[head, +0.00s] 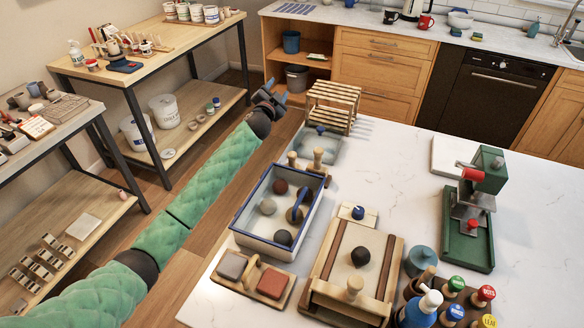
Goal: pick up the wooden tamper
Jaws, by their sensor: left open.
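Several small wooden pieces stand on the white counter, and I cannot tell for certain which is the wooden tamper. One pale wooden knobbed piece (318,158) stands at the far end of the blue-rimmed tray (262,243), with a smaller wooden piece (292,158) beside it. My left gripper (268,90) is dark, open and empty, past the counter's left edge, beyond and left of these pieces. My right gripper is out of view.
The blue-rimmed tray holds several balls. A slatted wooden rack (333,100) stands at the counter's far edge. The counter's middle is mostly clear.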

